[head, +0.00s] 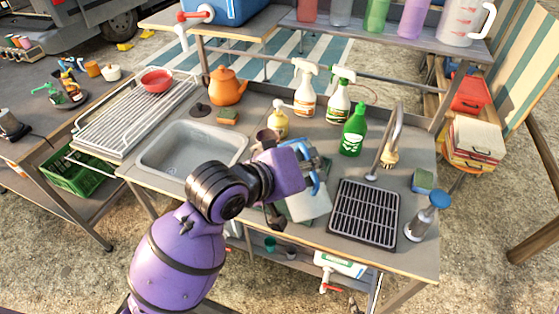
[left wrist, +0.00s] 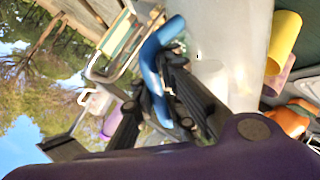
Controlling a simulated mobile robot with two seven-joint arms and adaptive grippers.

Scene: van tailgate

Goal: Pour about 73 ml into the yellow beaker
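My left gripper (head: 312,168) is over the counter between the sink and the black drain rack. In the left wrist view its fingers (left wrist: 165,100) are closed around a blue handle (left wrist: 158,62). The handle appears to belong to a pale jug (head: 308,205), largely covered by the gripper in the head view. A yellow cylinder (left wrist: 284,42), which looks like the yellow beaker, shows at the right of the left wrist view. I cannot make it out surely in the head view, where my arm covers part of the counter. The jug's liquid level cannot be read. My right gripper is out of view.
A brownish-pink cup (head: 265,137) and a yellow pump bottle (head: 278,124) stand behind my gripper. Spray bottles (head: 305,92) and a green bottle (head: 354,130) stand farther back.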

